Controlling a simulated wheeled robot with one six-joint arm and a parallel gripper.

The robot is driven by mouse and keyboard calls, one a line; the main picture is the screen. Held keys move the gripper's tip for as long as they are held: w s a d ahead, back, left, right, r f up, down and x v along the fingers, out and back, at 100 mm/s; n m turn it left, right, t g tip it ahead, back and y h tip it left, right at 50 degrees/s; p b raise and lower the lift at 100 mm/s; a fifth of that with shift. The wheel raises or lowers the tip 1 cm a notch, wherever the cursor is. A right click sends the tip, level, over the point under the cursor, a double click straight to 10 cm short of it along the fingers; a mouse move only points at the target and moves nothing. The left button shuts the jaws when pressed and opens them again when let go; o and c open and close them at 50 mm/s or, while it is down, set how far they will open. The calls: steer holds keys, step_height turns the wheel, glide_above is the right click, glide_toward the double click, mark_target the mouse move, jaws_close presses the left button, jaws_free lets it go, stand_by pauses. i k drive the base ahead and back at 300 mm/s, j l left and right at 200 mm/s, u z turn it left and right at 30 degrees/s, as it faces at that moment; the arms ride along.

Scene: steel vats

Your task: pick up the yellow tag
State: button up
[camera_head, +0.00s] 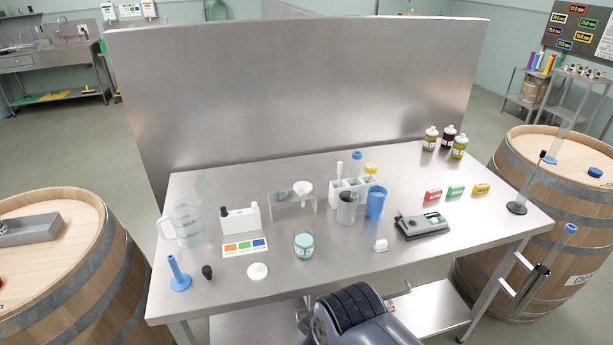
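A small yellow tag (481,189) lies on the steel table at its right side. It is the rightmost of a short row, with a green tag (455,191) and a red tag (433,195) to its left. Nothing covers it. Part of my own arm shows at the bottom centre, in front of the table's near edge. I cannot make out my gripper's fingers in this view.
The steel table (330,262) has a tall back panel (300,90). A grey device (422,225) sits in front of the tags, and a stand (517,208) is to their right. Bottles (459,148) stand behind. Barrels (60,235) flank the table.

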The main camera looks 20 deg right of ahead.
mark_target(484, 188)
steer(key=z, duration=1.8)
steer(key=i+l, duration=0.25)
steer(key=i, duration=0.25)
steer(key=i+l, duration=0.25)
steer(key=i, duration=0.25)
steer(key=i+l, duration=0.2)
steer(key=i, duration=0.25)
steer(key=u, duration=0.05)
